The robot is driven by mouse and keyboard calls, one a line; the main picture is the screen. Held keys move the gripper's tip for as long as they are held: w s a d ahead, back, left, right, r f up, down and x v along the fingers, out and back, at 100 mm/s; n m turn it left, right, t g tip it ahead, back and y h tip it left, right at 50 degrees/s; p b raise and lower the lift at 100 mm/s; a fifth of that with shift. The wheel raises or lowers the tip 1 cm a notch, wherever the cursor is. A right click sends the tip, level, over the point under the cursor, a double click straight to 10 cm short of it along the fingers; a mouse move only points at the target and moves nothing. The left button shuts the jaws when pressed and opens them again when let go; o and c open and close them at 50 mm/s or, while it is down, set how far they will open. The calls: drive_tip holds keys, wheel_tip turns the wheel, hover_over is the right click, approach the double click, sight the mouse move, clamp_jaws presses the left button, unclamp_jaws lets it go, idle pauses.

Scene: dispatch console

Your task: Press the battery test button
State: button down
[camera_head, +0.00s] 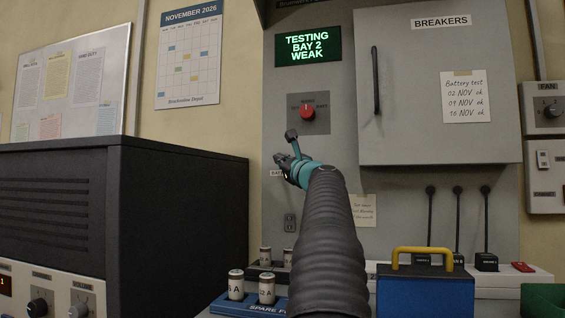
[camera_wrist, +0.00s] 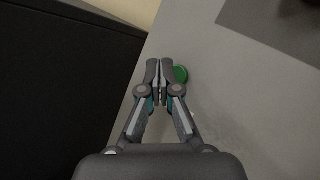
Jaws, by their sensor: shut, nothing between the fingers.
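A round green button (camera_wrist: 180,74) sits on the grey panel in the wrist view, just right of my fingertips and partly hidden behind them. My gripper (camera_wrist: 159,65) is shut and empty, with its tips at or very near the button; I cannot tell whether they touch it. In the head view my gripper (camera_head: 284,166) is in front of the grey panel (camera_head: 280,110), over a mostly covered label, and hides the button. The green-lit display (camera_head: 307,46) reads "TESTING BAY 2 WEAK".
A red rotary knob (camera_head: 307,112) is above my gripper. The breaker cabinet door (camera_head: 430,120) is to the right. A large dark console box (camera_head: 120,200) stands close on the left. Fuses in a blue holder (camera_head: 250,303) and a blue box (camera_head: 425,292) are below.

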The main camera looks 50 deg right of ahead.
drive_tip(key=a, duration=0.1)
drive_tip(key=s+a+b, duration=0.1)
drive_tip(key=a, duration=0.1)
drive_tip(key=s+a, duration=0.1)
drive_tip(key=shift+s+a+b, duration=0.1)
drive_tip(key=shift+a+b, duration=0.05)
drive_tip(key=shift+b, duration=0.25)
idle(5.9)
wheel_tip(320, 180, up, 8)
drive_tip(key=p, duration=0.3)
idle(0.4)
